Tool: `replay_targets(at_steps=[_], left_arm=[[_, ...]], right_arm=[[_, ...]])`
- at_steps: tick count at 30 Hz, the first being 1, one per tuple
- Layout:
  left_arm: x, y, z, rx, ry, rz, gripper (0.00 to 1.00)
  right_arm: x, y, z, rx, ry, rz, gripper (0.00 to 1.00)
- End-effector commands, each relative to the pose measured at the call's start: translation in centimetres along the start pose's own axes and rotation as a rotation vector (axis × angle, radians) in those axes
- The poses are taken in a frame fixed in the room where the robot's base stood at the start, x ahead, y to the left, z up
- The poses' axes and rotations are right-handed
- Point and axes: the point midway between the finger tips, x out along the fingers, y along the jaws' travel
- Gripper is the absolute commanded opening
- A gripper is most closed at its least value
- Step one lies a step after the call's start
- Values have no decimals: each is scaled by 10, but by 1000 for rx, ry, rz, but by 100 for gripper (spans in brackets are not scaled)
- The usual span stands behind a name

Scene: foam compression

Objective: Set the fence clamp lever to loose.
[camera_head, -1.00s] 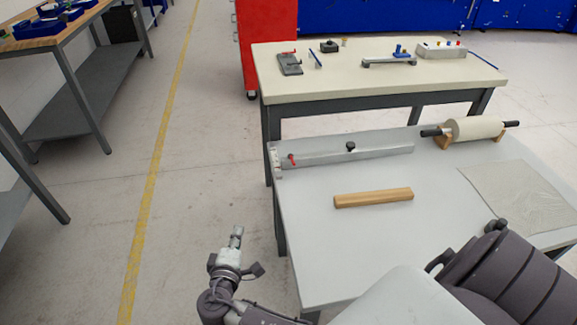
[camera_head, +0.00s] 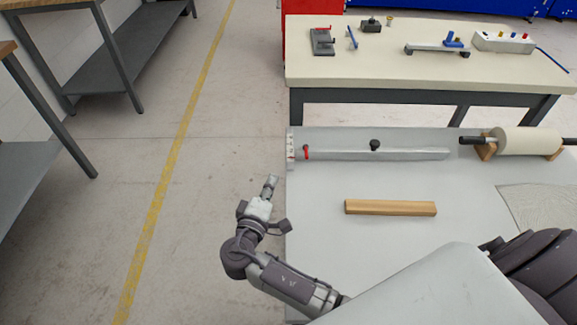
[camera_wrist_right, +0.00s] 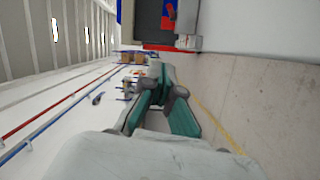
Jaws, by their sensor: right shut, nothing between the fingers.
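A long grey fence (camera_head: 410,154) lies along the back of the near table. A small red lever (camera_head: 306,153) stands at its left end, and a black knob (camera_head: 375,145) sits near its middle. My right gripper (camera_head: 271,183) is just off the table's left edge, in front of and left of the red lever, apart from it. It is shut and empty. Its teal fingers (camera_wrist_right: 166,98) also show in the right wrist view, where I cannot make out the lever. My left gripper is not in view.
A wooden bar (camera_head: 390,208) lies on the near table (camera_head: 330,245). A roller (camera_head: 527,141) on wooden supports stands at the back right, with a textured sheet (camera_head: 540,208) in front. A far table (camera_head: 380,73) holds several fixtures. The floor left of the near table is clear.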

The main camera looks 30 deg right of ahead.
Motion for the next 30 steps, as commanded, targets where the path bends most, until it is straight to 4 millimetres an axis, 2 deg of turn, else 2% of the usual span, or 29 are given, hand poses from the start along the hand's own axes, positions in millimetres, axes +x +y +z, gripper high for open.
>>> replay_targets(at_steps=[5, 9, 15, 18, 21, 30], left_arm=[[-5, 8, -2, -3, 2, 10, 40], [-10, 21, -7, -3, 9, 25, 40], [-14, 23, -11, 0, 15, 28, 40], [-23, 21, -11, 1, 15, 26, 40], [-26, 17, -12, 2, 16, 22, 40], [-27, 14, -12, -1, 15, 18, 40]], right_arm=[[28, 3, 0, -2, -2, 4, 0], [59, 3, 0, -3, -2, 4, 0], [100, 3, 0, -1, -3, 3, 0], [100, 3, 19, -4, -2, 0, 0], [103, 2, 30, -3, -1, 0, 0], [105, 0, 39, 0, 0, -1, 0]])
